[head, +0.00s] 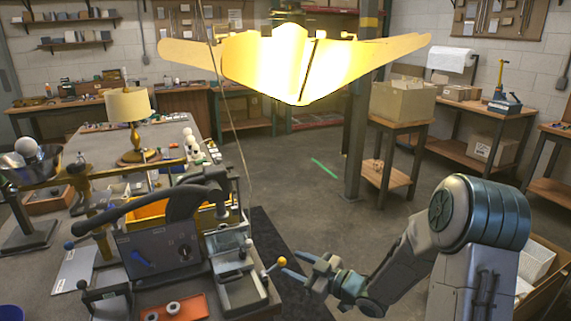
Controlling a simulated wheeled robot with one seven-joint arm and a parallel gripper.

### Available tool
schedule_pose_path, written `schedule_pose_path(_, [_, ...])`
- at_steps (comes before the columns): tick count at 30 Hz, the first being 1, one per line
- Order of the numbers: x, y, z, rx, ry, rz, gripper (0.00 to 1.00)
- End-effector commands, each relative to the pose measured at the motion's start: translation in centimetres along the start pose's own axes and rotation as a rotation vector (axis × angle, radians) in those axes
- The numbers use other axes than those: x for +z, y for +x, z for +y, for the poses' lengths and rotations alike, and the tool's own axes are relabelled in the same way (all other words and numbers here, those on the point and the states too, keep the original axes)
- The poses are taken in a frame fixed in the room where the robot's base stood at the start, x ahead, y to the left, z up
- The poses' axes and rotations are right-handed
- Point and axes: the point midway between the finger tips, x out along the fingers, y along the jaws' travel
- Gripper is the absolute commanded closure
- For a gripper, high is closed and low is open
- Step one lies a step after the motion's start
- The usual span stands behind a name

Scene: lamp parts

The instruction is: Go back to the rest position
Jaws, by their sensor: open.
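My gripper (290,264) is at the lower middle of the head view, at the right edge of the workbench (60,240). Its two blue-tipped fingers point left and are apart. I see nothing held between them. A yellow ball knob (281,262) on a lever shows right by the fingertips; I cannot tell whether they touch it. My arm comes in from the lower right, bent at its large round joint.
A grey machine (155,250) with levers, a brass lamp with a cream shade (128,105), and an orange tray (178,309) are on the bench. A lit hanging lamp (290,60) is overhead. A cardboard box (402,101) stands on a side table. The middle floor is clear.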

Motion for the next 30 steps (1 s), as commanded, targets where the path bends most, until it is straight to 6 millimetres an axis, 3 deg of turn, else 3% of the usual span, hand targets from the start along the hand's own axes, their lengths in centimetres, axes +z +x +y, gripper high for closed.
schedule_pose_path(4, [0.1, -0.8, 2.1, 0.107, -0.044, -0.227, 0.54])
schedule_pose_path(8, [-0.1, -3.1, 4.0, 0.233, -0.045, -0.434, 0.54])
schedule_pose_path(12, [-0.9, -6.7, 5.2, 0.374, -0.005, -0.628, 0.54])
schedule_pose_path(17, [-2.5, -11.4, 4.9, 0.524, 0.096, -0.813, 0.54])
schedule_pose_path(23, [-4.8, -17.4, 1.5, 0.662, 0.301, -0.991, 0.54])
schedule_pose_path(30, [-7.3, -22.9, -6.0, 0.700, 0.615, -1.132, 0.54])
